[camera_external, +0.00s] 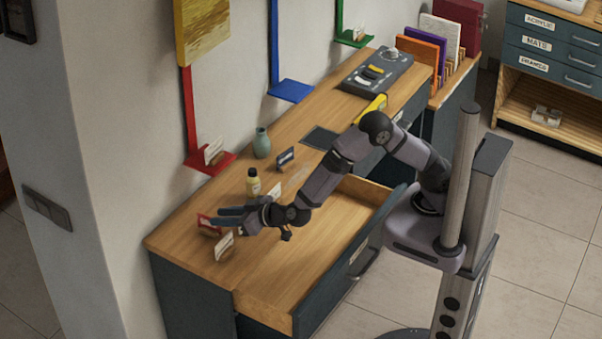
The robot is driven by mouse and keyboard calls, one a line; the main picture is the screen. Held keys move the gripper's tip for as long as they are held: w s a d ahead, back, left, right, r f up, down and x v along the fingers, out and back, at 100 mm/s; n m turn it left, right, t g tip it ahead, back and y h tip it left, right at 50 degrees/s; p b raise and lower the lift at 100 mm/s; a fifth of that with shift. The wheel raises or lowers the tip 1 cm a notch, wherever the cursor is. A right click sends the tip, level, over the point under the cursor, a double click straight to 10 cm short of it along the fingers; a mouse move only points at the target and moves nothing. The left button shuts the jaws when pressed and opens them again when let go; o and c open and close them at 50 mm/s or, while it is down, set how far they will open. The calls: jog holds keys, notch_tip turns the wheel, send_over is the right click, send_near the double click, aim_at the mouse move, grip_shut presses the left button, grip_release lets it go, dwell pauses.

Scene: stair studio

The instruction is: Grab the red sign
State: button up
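The red sign (206,222) is a small card sign with a red frame and a pale face, standing on the wooden desktop near its left end. My gripper (216,216) reaches left low over the desk, with its dark fingers right at the sign. The fingertips overlap the sign's right side and hide part of it. I cannot tell whether they touch it or are closed on it.
A white card sign (224,245) stands close in front of my fingers. A yellow bottle (253,185), a dark sign (285,158) and a green vase (262,143) stand behind. The drawer (345,255) is open below my arm. Red shelf (209,163) holds another card.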

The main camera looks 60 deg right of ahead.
aim_at(208, 218)
jog(key=shift+p+x, duration=0.3)
jog(key=shift+x, duration=2.65)
jog(key=shift+s+a+f, duration=0.1)
jog(key=shift+s+f, duration=0.05)
grip_shut()
